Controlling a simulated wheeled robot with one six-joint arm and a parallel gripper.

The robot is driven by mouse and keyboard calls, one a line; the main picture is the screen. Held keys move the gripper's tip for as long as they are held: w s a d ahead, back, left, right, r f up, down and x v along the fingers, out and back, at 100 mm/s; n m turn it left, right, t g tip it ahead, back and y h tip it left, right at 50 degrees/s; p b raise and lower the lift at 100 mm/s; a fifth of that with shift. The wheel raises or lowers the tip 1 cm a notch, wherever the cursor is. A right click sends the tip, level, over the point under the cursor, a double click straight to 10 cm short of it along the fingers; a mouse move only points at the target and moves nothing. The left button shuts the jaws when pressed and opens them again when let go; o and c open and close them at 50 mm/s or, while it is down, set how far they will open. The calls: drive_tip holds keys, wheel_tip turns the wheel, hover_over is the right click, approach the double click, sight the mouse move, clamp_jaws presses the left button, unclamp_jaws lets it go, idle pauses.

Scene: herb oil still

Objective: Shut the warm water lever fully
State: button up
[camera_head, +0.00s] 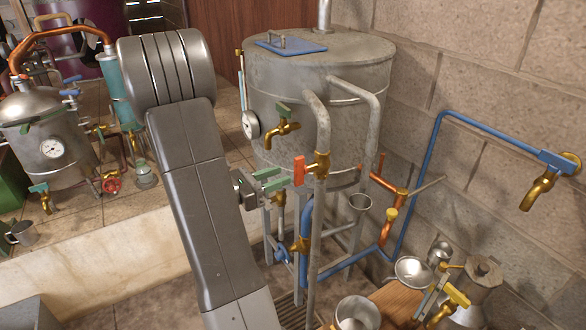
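An orange-red lever (299,170) stands upright beside a brass valve (321,165) on a grey vertical pipe, in front of the large grey metal tank (290,75). I see no label, so I cannot tell for certain that it is the warm water lever. My gripper (286,175) has green fingers and is just left of this lever, pointing right at it. The fingers look parted, with a narrow gap and nothing between them. The tips look close to the lever; I cannot tell whether they touch it.
A green-handled brass tap (282,128) sits on the tank above my gripper. A blue pipe (428,165) runs along the block wall to a blue-handled tap (548,175). A wooden board (400,300) with metal vessels is at lower right. A small still (45,135) stands at left.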

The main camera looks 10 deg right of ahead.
sight(295, 170)
drive_tip(key=shift+p+x, duration=0.45)
drive_tip(key=shift+x, duration=2.15)
drive_tip(key=shift+c, duration=0.4)
clamp_jaws()
